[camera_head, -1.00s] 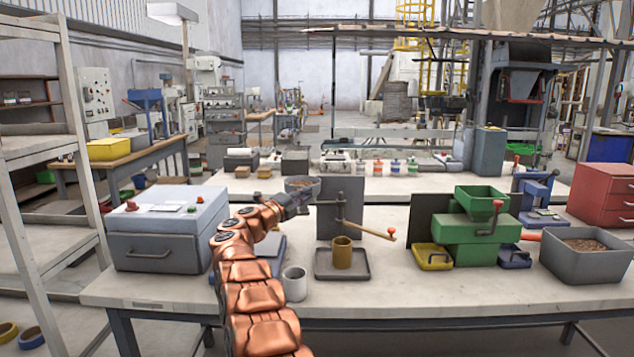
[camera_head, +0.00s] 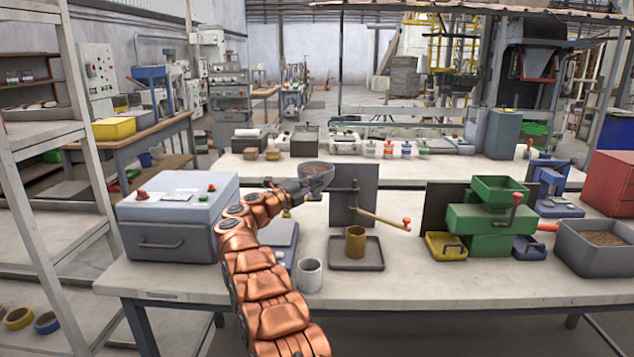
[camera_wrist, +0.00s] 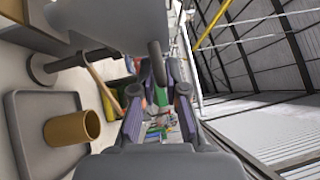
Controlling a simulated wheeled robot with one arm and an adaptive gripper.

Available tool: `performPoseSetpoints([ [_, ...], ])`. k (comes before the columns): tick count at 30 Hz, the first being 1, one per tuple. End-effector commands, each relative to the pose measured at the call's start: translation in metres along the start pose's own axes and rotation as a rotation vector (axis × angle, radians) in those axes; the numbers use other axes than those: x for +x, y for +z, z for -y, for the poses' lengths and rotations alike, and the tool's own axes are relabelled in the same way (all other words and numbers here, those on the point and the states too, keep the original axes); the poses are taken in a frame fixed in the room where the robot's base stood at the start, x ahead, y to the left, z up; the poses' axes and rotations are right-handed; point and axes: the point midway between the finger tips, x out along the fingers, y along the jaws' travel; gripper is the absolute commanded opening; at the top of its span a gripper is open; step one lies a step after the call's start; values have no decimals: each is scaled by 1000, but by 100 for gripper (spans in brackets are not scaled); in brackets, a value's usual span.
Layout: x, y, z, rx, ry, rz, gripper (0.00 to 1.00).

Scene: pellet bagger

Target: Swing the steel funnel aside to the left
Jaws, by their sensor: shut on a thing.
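The steel funnel (camera_head: 316,176) is a grey bowl with brown pellets in it. It sits at the left of the dark upright plate (camera_head: 342,212), to the left of the brass cup (camera_head: 355,243) and not above it. My gripper (camera_head: 303,188) reaches it from the left. In the wrist view my gripper (camera_wrist: 159,108) has its fingers closed in around a grey round-ended bar (camera_wrist: 155,62), and the large grey surface (camera_wrist: 115,22) above looks like the funnel. The exact contact is partly hidden.
The brass cup stands on a grey tray (camera_head: 343,266). A wooden lever with a red knob (camera_head: 384,219) sticks out to the right of the plate. A white cup (camera_head: 309,275) and a grey box (camera_head: 178,215) are near my arm. A green machine (camera_head: 492,225) stands right.

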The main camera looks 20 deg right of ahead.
Motion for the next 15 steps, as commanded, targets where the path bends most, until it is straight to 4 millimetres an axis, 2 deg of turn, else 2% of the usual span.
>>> performPoseSetpoints([
  [2, 3, -1, 8, 7, -9, -1, 0],
  [3, 3, 0, 8, 7, -9, 0, 16],
  [8, 2, 0, 6, 6, -6, 1, 33],
  [15, 0, 1, 3, 3, -3, 4, 35],
])
